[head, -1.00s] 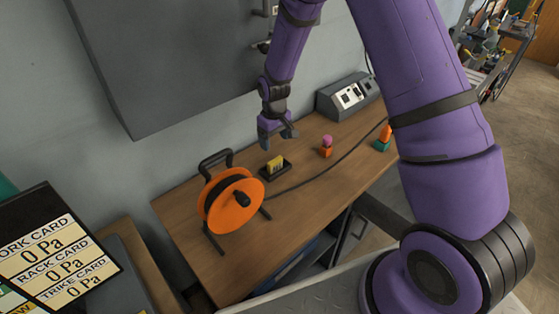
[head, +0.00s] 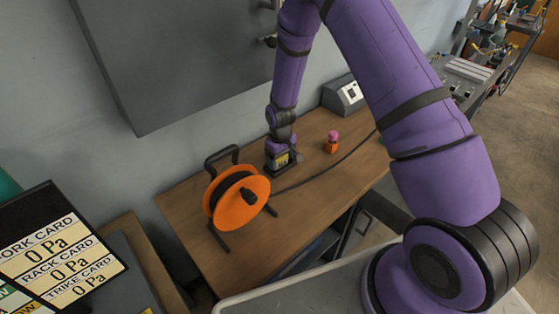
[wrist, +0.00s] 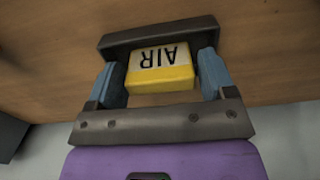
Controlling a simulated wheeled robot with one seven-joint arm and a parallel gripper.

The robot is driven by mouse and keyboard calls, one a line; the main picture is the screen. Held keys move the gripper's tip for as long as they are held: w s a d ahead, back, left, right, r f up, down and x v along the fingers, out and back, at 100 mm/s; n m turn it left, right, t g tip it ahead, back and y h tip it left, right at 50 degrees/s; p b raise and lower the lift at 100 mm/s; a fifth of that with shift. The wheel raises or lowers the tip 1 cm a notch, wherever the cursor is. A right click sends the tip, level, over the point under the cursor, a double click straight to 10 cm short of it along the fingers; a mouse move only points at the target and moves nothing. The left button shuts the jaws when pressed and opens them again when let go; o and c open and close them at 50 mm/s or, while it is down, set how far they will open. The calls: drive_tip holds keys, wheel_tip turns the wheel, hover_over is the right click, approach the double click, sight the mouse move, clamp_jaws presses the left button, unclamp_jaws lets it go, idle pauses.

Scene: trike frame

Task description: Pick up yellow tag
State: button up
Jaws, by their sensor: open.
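The yellow tag (wrist: 160,70) has a pale top face marked "AIR" and stands in a dark holder (wrist: 118,40). In the head view the tag (head: 282,159) shows as a small yellow patch, mostly hidden by my gripper. My gripper (wrist: 163,75) is open in the wrist view, with one blue-grey finger on each side of the tag. The right finger is close to the tag's side; I cannot tell whether it touches. In the head view my gripper (head: 282,155) is low over the holder on the wooden bench.
An orange cable reel (head: 238,202) stands on the bench (head: 300,215) just left of my gripper. Its dark cable (head: 325,172) runs right across the bench. A pink-topped orange piece (head: 332,143) and a grey control box (head: 345,95) are to the right. A grey cabinet (head: 180,60) hangs above.

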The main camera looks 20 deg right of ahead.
drive_tip(key=shift+f, duration=0.7)
drive_tip(key=c, duration=0.7)
drive_tip(key=shift+o, duration=0.2)
drive_tip(key=shift+r, duration=0.15)
